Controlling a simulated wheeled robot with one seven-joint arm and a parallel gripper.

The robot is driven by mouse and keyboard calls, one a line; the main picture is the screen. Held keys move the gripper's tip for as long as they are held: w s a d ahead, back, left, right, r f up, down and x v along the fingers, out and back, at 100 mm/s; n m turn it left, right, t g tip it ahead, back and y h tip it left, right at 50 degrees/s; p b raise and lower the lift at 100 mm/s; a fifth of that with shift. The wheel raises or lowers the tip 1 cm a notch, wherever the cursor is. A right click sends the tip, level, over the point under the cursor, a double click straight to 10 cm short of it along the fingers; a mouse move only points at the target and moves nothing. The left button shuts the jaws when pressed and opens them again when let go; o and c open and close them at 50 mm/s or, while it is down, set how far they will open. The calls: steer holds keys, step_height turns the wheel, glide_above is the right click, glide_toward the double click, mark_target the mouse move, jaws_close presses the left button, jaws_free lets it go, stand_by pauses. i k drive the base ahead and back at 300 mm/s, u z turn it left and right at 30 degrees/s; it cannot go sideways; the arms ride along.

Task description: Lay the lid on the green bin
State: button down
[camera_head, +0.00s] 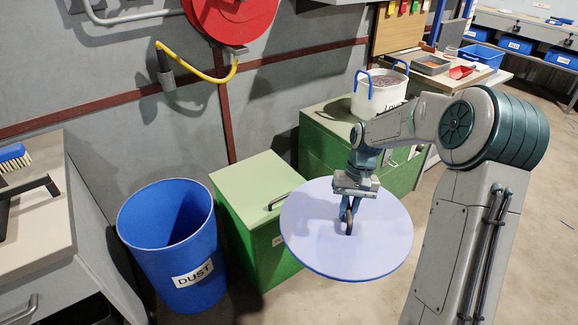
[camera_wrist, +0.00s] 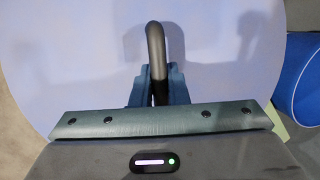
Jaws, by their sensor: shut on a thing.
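The lid (camera_head: 320,240) is a round, flat, pale blue-lavender disc with a dark upright loop handle (camera_wrist: 155,45). My gripper (camera_head: 350,208) is shut on that handle and holds the lid roughly level, in front of and right of a green box. This green box (camera_head: 240,180) has a flat green top with a dark bar handle, and a label on its front mostly hidden by the lid. The lid overlaps the box's right side in the head view; I cannot tell the height gap. In the wrist view the lid (camera_wrist: 65,70) fills most of the picture.
An open blue bin labelled DUST (camera_head: 182,285) stands left of the green box; its rim also shows in the wrist view (camera_wrist: 290,75). A second green cabinet (camera_head: 325,122) behind bears a white pot (camera_head: 372,100) with blue handles. A workbench (camera_head: 40,225) stands at far left.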

mark_target(254, 175)
steer(key=z, duration=0.3)
steer(key=i, duration=0.9)
steer(key=u, duration=0.75)
steer(key=i, duration=0.8)
steer(key=u, duration=0.75)
